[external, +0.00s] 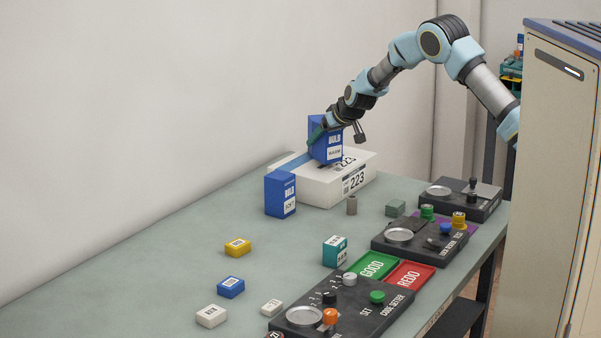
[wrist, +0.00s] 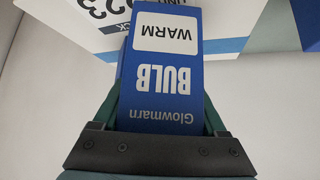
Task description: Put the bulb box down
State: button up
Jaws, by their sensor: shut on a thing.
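The bulb box (external: 324,146) is dark blue with a white label. It stands about upright over the top of a white carton (external: 350,182) marked 223. I cannot tell whether its bottom touches the carton. My gripper (external: 317,133) is shut on it near its upper part. In the wrist view the bulb box (wrist: 163,75) sits between the two green fingers of my gripper (wrist: 162,108), with BULB, WARM and Glowmarn upside down. Part of the white carton (wrist: 75,15) shows behind it.
Another blue box (external: 280,194) stands on the table just left of the carton. Small boxes and dark control panels (external: 420,238) fill the near side.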

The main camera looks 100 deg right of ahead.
jog(key=shift+f, duration=0.75)
jog(key=shift+f, duration=0.1)
jog(key=o, duration=1.1)
jog(key=shift+a+r, duration=0.2)
jog(key=shift+r, duration=0.15)
jog(key=b+v, duration=0.2)
jog(key=v, duration=0.9)
jog(key=shift+a+r, duration=0.15)
jog(key=shift+a, duration=0.05)
